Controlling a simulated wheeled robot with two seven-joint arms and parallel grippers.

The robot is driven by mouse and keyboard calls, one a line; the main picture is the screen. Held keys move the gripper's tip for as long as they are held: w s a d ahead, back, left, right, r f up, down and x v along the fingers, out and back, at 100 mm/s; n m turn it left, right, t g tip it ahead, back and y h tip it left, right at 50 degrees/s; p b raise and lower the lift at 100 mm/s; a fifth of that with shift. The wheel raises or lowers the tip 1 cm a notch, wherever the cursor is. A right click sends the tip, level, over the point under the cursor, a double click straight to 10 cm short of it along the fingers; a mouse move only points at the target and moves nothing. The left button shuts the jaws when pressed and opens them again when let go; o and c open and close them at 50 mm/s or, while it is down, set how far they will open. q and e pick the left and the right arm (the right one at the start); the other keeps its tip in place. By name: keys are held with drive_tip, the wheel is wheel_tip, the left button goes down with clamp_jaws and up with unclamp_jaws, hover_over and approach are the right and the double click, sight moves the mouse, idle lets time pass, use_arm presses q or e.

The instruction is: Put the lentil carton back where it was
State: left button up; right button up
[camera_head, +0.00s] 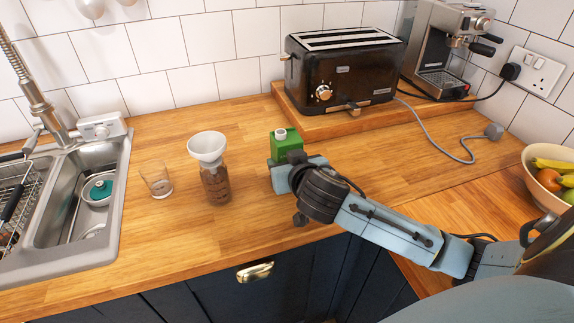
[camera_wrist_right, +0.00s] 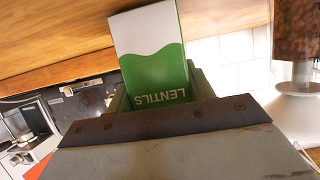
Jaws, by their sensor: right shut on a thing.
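The lentil carton (camera_head: 286,143) is green with a white cap on top and stands roughly upright in the head view. My right gripper (camera_head: 284,163) is shut on it, and its fingers hide the carton's lower part. In the right wrist view the picture is upside down, and the carton (camera_wrist_right: 150,55) shows a white and green face with the word LENTILS, held between the fingers. I cannot tell whether its base touches the wooden counter (camera_head: 330,160). My left gripper is not in view.
A jar (camera_head: 215,186) with brown contents and a white funnel (camera_head: 207,147) on it stands left of the carton. An empty glass (camera_head: 156,180) is farther left by the sink (camera_head: 105,205). The toaster (camera_head: 340,75) stands on a raised board (camera_head: 310,112) behind. Bare counter lies right of the carton, crossed by a cable (camera_head: 437,142).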

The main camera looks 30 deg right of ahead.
drive_tip(key=shift+f, duration=0.1)
drive_tip(key=shift+f, duration=0.15)
drive_tip(key=o, duration=1.1)
drive_tip(key=shift+r, duration=0.2)
drive_tip(key=p+v, duration=0.3)
drive_tip(key=v, duration=0.9)
